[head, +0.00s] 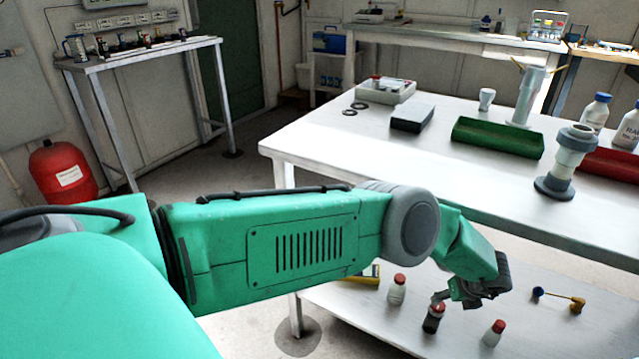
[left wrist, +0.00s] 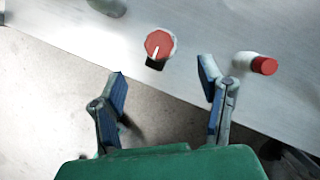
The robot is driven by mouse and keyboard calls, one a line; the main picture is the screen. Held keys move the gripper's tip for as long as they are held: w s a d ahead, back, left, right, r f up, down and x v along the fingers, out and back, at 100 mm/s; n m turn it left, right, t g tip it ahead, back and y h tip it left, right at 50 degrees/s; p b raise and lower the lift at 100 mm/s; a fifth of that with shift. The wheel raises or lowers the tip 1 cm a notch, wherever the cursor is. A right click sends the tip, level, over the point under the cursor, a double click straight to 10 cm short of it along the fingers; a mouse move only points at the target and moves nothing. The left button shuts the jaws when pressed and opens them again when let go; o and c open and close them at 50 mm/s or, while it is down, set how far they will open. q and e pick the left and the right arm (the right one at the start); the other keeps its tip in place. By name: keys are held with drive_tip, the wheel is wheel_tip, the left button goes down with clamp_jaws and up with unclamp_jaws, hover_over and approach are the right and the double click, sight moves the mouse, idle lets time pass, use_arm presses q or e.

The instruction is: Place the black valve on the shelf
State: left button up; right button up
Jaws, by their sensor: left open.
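A small black piece with a red top, which I take for the black valve (head: 433,319), stands on the lower shelf (head: 375,325) of the white table. In the left wrist view the black valve (left wrist: 157,47) shows its red round top with a white mark, ahead of and between the fingertips. My left gripper (head: 447,298) is just above and beside it in the head view. In the left wrist view my left gripper (left wrist: 163,78) is open, with nothing between its fingers. My right gripper is not in view.
A blue and yellow piece (head: 560,300) lies to the right. The tabletop (head: 440,175) is above. A side table (head: 140,52) at left holds several small valves.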

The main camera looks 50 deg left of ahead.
use_arm(q)
drive_tip(key=s+a+f+m+t+y, duration=0.1)
drive_tip(key=s+a+m, duration=0.5)
drive_tip(key=m, duration=0.6)
drive_tip(key=s+a+f+m+t+y, duration=0.1)
drive_tip(key=s+a+m, duration=0.2)
drive_tip(key=s+m, duration=0.8)
drive_tip(key=s+a+r+m+g+h, duration=0.1)
drive_tip(key=s+r+m+g+h, duration=0.1)
drive_tip(key=s+m, duration=0.9)
drive_tip(key=s+a+r+m+g+h, duration=0.1)
drive_tip(key=s+r+m, duration=0.4)
drive_tip(key=s+m, duration=0.7)
drive_tip(key=s+g+h, duration=0.1)
drive_tip(key=s+h, duration=0.1)
drive_tip(key=s, duration=0.2)
drive_tip(key=shift+s+m, duration=0.3)
wheel_tip(320, 180, up, 5)
drive_tip(key=p, duration=0.5)
drive_tip(key=shift+w, duration=0.1)
drive_tip(key=shift+f, duration=0.1)
